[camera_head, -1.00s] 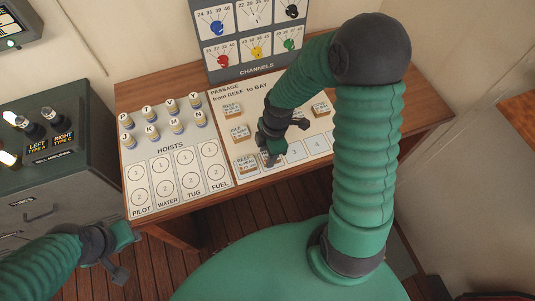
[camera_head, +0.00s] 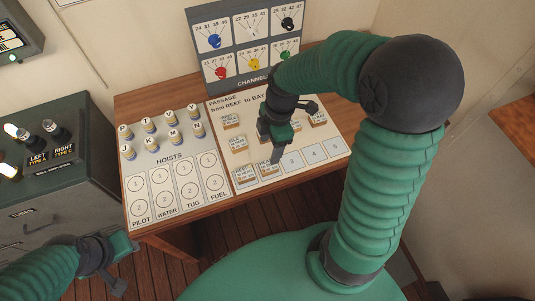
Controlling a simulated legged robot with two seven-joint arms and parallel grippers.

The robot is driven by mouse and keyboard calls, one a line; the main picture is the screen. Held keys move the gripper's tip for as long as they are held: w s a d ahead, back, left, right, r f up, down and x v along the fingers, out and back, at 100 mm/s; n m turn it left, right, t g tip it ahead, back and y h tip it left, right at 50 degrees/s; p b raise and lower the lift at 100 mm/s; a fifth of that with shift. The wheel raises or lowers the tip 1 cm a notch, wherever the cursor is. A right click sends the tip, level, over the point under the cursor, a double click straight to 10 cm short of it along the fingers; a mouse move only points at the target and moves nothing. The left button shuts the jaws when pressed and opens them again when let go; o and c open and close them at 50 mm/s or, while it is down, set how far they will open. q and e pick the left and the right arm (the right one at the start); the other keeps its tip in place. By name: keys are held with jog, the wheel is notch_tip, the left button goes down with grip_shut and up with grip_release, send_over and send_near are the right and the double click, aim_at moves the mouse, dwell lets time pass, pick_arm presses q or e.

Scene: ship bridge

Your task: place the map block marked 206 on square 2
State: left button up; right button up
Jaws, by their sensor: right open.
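A small wooden block with a white printed label (camera_head: 269,168) lies on the passage board (camera_head: 328,163), where square 2 would be, left of square 3. Its number is too small to read, so I cannot tell if it is 206. Another labelled block (camera_head: 244,173) sits beside it on the left, at the first square. My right gripper (camera_head: 293,128) is open and empty, just above and behind the block at square 2, hiding the middle of the board. My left gripper (camera_head: 121,266) is low at the left, open and away from the board.
More labelled blocks stand on the board, at its left (camera_head: 231,121) and right (camera_head: 318,120). Squares 3, 4 and 5 are bare. The hoists board (camera_head: 168,182) with several lettered cylinders lies to the left. The channels panel (camera_head: 248,45) rises behind.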

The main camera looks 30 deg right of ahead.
jog(key=s+a+f+m+t+h, duration=0.1)
jog(key=s+a+m, duration=0.3)
jog(key=m, duration=1.1)
jog(key=shift+a+t+h, duration=0.3)
jog(key=shift+a+t, duration=0.3)
jog(key=shift+a, duration=0.4)
jog(key=shift+d+f, duration=0.1)
jog(key=shift+f, duration=0.05)
